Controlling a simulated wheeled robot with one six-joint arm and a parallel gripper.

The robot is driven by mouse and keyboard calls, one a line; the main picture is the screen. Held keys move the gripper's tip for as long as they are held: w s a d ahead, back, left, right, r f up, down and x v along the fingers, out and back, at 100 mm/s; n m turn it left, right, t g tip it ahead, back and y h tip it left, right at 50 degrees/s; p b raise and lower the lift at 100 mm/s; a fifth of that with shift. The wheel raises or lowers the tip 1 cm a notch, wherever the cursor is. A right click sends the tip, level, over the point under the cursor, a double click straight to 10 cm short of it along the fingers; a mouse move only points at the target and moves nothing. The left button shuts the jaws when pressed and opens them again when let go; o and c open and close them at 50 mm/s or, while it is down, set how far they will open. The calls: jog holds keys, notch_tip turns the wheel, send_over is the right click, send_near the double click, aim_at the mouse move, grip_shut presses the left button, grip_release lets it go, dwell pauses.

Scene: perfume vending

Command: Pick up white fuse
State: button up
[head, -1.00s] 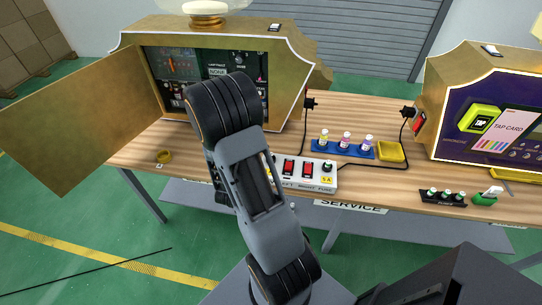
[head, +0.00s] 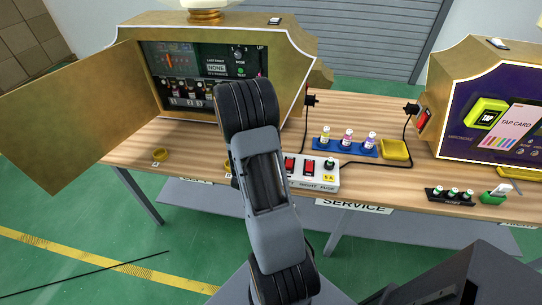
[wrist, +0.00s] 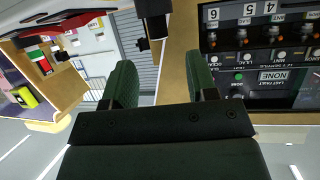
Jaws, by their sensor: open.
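I cannot make out a white fuse for certain in either view. A white switch box (head: 313,184) with red switches and a yellow 5A label stands at the table's front. A dark round part (head: 329,164) sits on its right end, and my arm hides its left end. My gripper (wrist: 160,62) shows in the wrist view with its two dark green fingers apart and nothing between them. In the head view my arm hides it. The open gold machine (head: 215,72) is at the right of the wrist view, upside down, showing its bottle panel (wrist: 262,55).
A blue tray (head: 358,151) with three small bottles and a yellow dish (head: 395,150) stand behind the box. A black rack (head: 449,197) with several small items and a green holder (head: 494,197) are at front right. A yellow ring (head: 160,155) lies left. Black cables cross the wooden table (head: 405,182).

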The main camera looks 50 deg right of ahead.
jog(key=shift+p+x, duration=0.35)
jog(key=shift+x, duration=2.35)
jog(key=shift+a+f, duration=0.1)
jog(key=shift+c, duration=0.4)
grip_shut()
